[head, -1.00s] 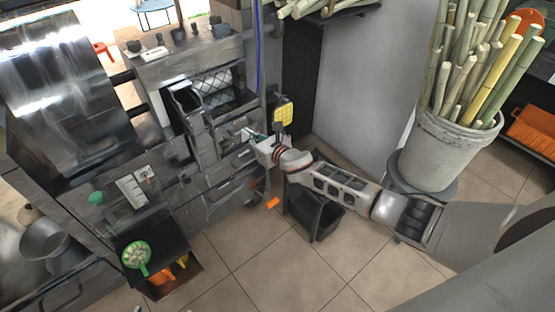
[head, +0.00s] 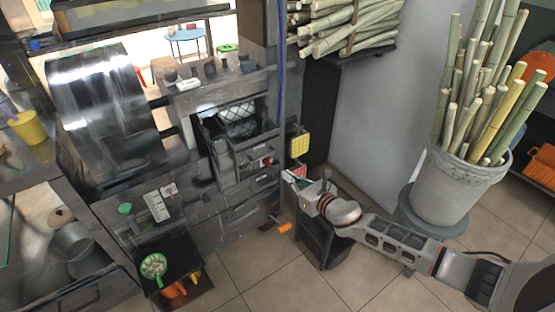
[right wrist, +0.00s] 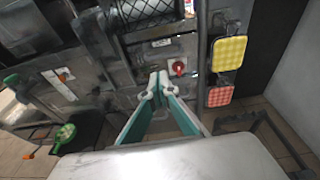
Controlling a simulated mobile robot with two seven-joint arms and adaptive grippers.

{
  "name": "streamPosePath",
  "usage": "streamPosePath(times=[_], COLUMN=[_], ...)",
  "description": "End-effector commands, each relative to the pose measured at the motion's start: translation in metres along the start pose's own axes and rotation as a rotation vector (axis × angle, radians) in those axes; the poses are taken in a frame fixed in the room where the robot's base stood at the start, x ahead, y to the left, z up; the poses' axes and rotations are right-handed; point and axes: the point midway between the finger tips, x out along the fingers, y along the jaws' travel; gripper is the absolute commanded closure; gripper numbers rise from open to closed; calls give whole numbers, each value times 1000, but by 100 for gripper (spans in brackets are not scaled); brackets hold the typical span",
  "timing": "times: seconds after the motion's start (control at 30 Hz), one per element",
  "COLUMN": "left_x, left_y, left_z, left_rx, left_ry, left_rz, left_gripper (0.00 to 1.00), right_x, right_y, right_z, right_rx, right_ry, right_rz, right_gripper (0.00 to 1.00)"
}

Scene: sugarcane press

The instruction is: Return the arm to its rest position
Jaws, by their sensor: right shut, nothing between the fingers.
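My right arm comes in from the lower right of the head view. Its gripper (head: 289,175) is in front of the right end of the dark metal press cabinet. In the right wrist view the two teal-lined fingers of the gripper (right wrist: 158,82) meet at their tips, with nothing between them. Behind the fingertips is the press front with a red button (right wrist: 178,67) on a pale plate. I cannot tell from the pictures how far the fingertips are from that front. My left gripper does not show.
Yellow (right wrist: 228,53) and red (right wrist: 220,96) pads hang at the cabinet's right side. A dark bin (head: 325,240) stands under my right arm. A grey bucket of sugarcane (head: 455,185) stands on a stool at the right. Tiled floor (head: 265,275) is open in front.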

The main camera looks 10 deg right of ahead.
Motion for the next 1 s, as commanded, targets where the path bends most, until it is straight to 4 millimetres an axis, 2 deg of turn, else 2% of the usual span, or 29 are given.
streamPosePath(times=[0.2, 0.27, 0.33, 0.5, 0.7, 0.9, 1.0], left_x=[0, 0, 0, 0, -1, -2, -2], left_y=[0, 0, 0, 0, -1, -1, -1], left_z=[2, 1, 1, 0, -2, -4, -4], left_rx=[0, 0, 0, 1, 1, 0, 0], left_ry=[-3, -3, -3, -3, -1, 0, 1], left_rz=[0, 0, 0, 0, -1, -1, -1], left_gripper=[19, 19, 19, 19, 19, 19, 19], right_x=[-4, -10, -20, -66, -132, -209, -243], right_y=[5, 14, 29, 74, 109, 125, 128], right_z=[-5, -13, -27, -74, -122, -162, -177], right_rx=[40, 118, 278, 890, 1657, 2365, 2642], right_ry=[5, 14, 30, 88, 124, 71, 9], right_rz=[2, 4, 4, -37, -170, -378, -482], right_gripper=[100, 100, 100, 100, 100, 100, 100])
